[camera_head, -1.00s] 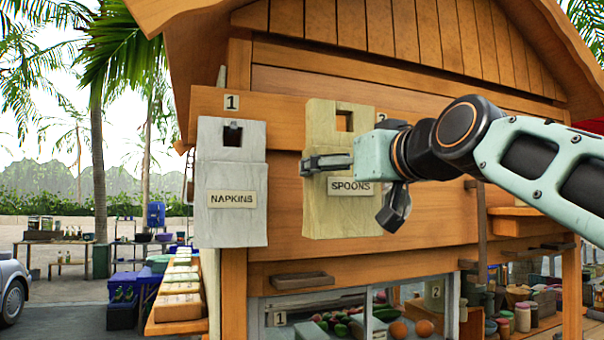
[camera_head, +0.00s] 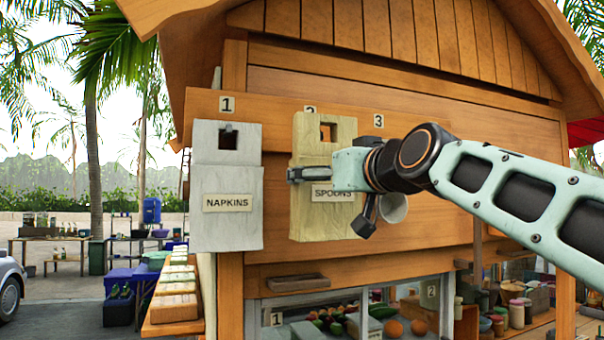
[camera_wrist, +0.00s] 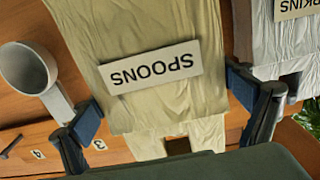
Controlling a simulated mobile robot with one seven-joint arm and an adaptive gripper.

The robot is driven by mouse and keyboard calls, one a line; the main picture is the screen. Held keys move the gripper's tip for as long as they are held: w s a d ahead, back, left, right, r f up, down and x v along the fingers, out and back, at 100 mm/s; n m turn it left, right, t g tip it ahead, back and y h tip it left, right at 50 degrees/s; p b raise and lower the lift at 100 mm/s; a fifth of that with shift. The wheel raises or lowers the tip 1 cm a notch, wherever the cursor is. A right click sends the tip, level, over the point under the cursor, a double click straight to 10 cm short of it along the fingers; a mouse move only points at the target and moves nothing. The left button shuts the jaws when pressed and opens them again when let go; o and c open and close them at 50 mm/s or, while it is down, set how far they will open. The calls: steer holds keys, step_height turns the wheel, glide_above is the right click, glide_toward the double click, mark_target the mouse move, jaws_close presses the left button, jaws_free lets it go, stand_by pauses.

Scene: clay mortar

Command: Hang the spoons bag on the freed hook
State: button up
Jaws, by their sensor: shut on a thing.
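The spoons bag (camera_head: 323,222) is a pale yellow cloth bag with a square hole near its top and a SPOONS label. My gripper (camera_head: 312,175) is shut on it from the front, holding it upright before the wooden board. In the wrist view the bag (camera_wrist: 140,40) appears upside down, between both fingers (camera_wrist: 163,105). The number 2 sign (camera_head: 310,110) peeks out just above the bag. Its hook is not clearly visible, so I cannot tell whether the hook passes through the hole. The napkins bag (camera_head: 227,225) hangs to the left, under number 1.
The number 3 sign (camera_head: 378,121) is on the board to the right. A grey scoop-like cup (camera_head: 394,208) is below it, close to my gripper; it also shows in the wrist view (camera_wrist: 25,70). A small wooden ledge (camera_head: 297,282) juts out below the spoons bag.

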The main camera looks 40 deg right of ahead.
steer(key=shift+w+d+f, duration=0.2)
steer(key=shift+w+f, duration=0.05)
steer(key=shift+w, duration=0.6)
steer(key=shift+w+d+f, duration=0.2)
steer(key=shift+w, duration=0.7)
steer(key=shift+w+d+f, duration=0.2)
steer(key=shift+w+f, duration=0.05)
steer(key=shift+w, duration=0.6)
steer(key=o, duration=1.1)
steer(key=v, duration=1.2)
